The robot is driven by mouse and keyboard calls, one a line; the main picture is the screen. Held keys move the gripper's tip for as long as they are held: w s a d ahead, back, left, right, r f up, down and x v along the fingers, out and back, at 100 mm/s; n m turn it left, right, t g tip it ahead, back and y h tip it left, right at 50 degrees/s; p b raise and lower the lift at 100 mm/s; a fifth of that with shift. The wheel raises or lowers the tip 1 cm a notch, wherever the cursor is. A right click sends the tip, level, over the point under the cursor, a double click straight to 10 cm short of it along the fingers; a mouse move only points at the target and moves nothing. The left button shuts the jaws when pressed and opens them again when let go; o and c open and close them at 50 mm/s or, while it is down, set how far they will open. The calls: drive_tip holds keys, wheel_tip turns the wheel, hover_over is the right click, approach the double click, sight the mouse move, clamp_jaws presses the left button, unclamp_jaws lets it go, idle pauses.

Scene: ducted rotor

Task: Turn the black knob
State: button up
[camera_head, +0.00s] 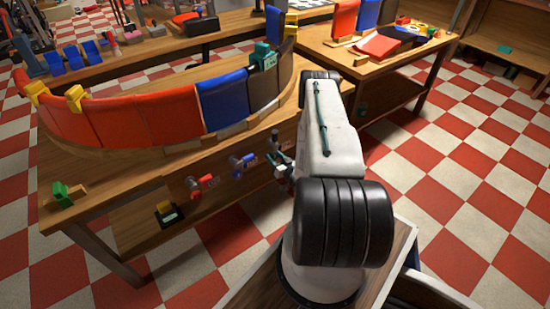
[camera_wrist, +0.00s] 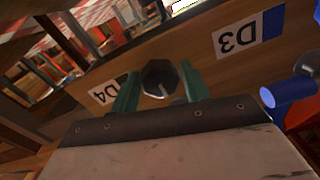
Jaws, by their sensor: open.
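The black knob (camera_wrist: 158,78) is faceted, with a pale mark on its face, and stands out from the wooden bench front between the D3 label (camera_wrist: 240,36) and the D4 label (camera_wrist: 105,92). In the wrist view my gripper (camera_wrist: 160,88) is open, with one green finger on each side of the knob. Gaps show between the fingers and the knob, and I cannot tell whether either touches it. In the head view my gripper (camera_head: 283,171) is at the bench front, partly hidden by my arm.
A blue knob (camera_head: 238,164) and a red knob (camera_head: 202,185) stick out along the same bench front, left of my gripper. The bench (camera_head: 130,190) carries a curved row of red and blue panels (camera_head: 140,118). Checkered floor (camera_head: 480,175) is clear at right.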

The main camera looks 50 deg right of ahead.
drive_tip(key=c, duration=0.7)
drive_tip(key=shift+m, duration=0.4)
drive_tip(key=m, duration=1.1)
drive_tip(key=shift+s, duration=0.1)
drive_tip(key=shift+f+m, duration=0.1)
drive_tip(key=shift+m, duration=1.9)
